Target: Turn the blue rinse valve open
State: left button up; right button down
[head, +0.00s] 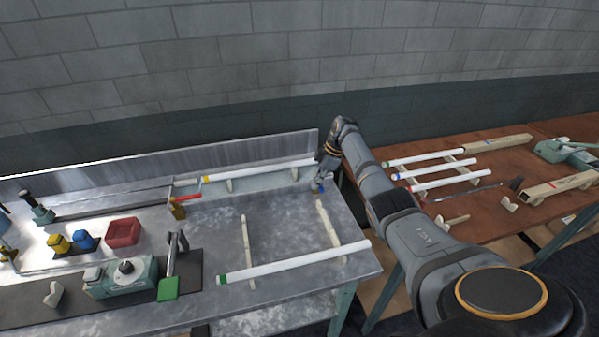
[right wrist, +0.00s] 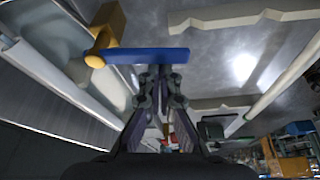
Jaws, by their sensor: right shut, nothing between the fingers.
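The rinse valve's blue lever (right wrist: 140,56) lies level across the upper middle of the right wrist view. It joins a brass valve body (right wrist: 108,22) at its left end. My right gripper (right wrist: 163,76) is shut and empty, with its fingertips right at the lever, close to its free end. I cannot tell whether they touch it. In the head view my right gripper (head: 320,181) is at the back right corner of the metal bench, and only a small bit of blue (head: 316,188) shows by it. My left gripper is not in view.
A brass valve (head: 178,208) with a red lever (head: 187,197) stands further left on the metal bench (head: 285,215). A white tube (head: 262,170) lies along the back and another (head: 295,262) in front. A brown table (head: 480,225) with tubes is to the right.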

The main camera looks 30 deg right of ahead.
jog(key=shift+s+d, duration=0.15)
jog(key=shift+d, duration=0.05)
dwell(0.6)
notch_tip(320, 180, up, 10)
jog(key=b, duration=0.1)
jog(key=shift+w+a+f, duration=0.2)
jog(key=shift+a+f, duration=0.05)
jog(key=shift+a, duration=0.1)
